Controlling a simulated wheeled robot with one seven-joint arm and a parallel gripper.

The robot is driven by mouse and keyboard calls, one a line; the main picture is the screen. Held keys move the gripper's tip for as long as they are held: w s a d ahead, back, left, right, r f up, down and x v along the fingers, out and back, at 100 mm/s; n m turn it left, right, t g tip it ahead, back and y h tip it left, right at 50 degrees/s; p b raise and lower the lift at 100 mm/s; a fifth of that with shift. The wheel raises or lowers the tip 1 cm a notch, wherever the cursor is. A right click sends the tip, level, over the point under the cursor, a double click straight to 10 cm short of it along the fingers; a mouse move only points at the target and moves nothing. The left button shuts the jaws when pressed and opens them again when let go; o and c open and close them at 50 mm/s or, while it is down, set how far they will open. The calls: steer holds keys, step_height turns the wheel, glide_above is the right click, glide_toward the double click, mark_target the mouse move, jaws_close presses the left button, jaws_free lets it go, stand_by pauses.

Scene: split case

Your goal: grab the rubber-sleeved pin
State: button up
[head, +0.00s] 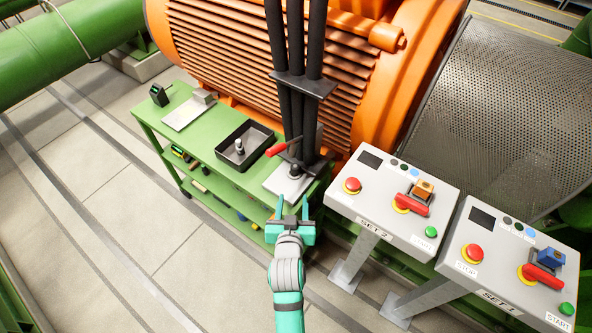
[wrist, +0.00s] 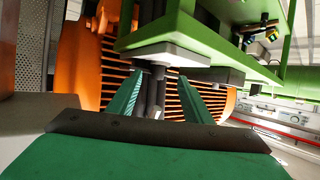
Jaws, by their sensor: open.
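Two small upright pieces could be the rubber-sleeved pin, and I cannot tell which it is. One is a grey piece with a dark top (head: 239,146) in the black tray (head: 262,154). The other is a dark, short piece (head: 294,171) on a pale plate (head: 275,184) at the right end of the green bench (head: 205,160). My gripper (head: 293,207) is open and empty, just in front of the bench's right end. In the wrist view its two green fingers (wrist: 163,80) are spread apart, with dark posts behind them. No pin is clear there.
Two control boxes (head: 394,196) stand right of my gripper. Another plate (head: 188,112) lies at the bench's left. An orange motor (head: 240,50) stands behind. Floor at left is clear.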

mark_target(295, 171)
steer(key=w, duration=0.1)
steer(key=w+r, duration=0.2)
steer(key=shift+w+a, duration=0.1)
steer(key=shift+w, duration=0.3)
steer(key=x, duration=1.1)
steer(key=shift+d+r, duration=0.2)
jaws_close()
